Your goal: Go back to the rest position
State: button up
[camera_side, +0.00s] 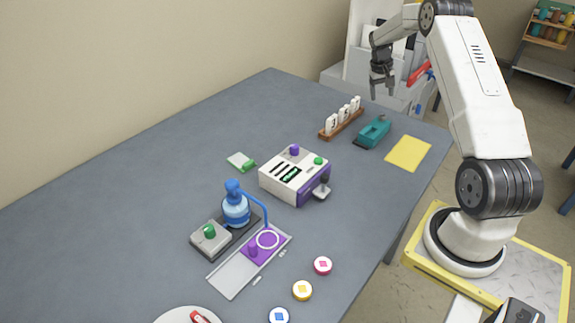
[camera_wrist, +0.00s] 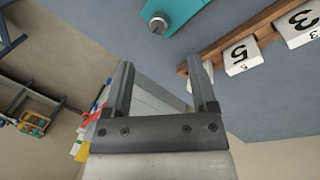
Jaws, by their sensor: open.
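My gripper (camera_side: 382,84) hangs in the air near the table's far right corner in the side view, above and behind the wooden number rack. Its two fingers point down and stand apart with nothing between them. In the wrist view the two dark fingers (camera_wrist: 163,88) are also apart and empty. The arm is bent high over the right side of the table. The task names no object, and my gripper touches nothing.
The grey table (camera_side: 130,200) holds a number rack (camera_side: 341,123), a teal device (camera_side: 374,132), a yellow sheet (camera_side: 408,153), a white-purple box (camera_side: 294,176), a blue bottle (camera_side: 236,210) and several round discs. Shelves (camera_side: 550,25) stand behind. The table's left part is clear.

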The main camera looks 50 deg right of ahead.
jog(key=w+a+r+n+t, duration=0.1)
jog(key=w+a+r+n, duration=0.15)
jog(key=a, duration=0.95)
jog(key=w+a+r+n+t, duration=0.1)
jog(key=w+a+r+n, duration=0.15)
jog(key=a, duration=1.05)
jog(key=s+a+n+t+y, duration=0.1)
jog(key=s+a, duration=0.6)
jog(key=a, duration=0.3)
jog(key=s+a+f+n+t, duration=0.1)
jog(key=s+a+n, duration=0.1)
jog(key=s+a, duration=0.5)
jog(key=a, duration=0.4)
jog(key=shift+f+n+y, duration=0.2)
jog(key=shift+n+y, duration=0.1)
jog(key=shift+y, duration=0.1)
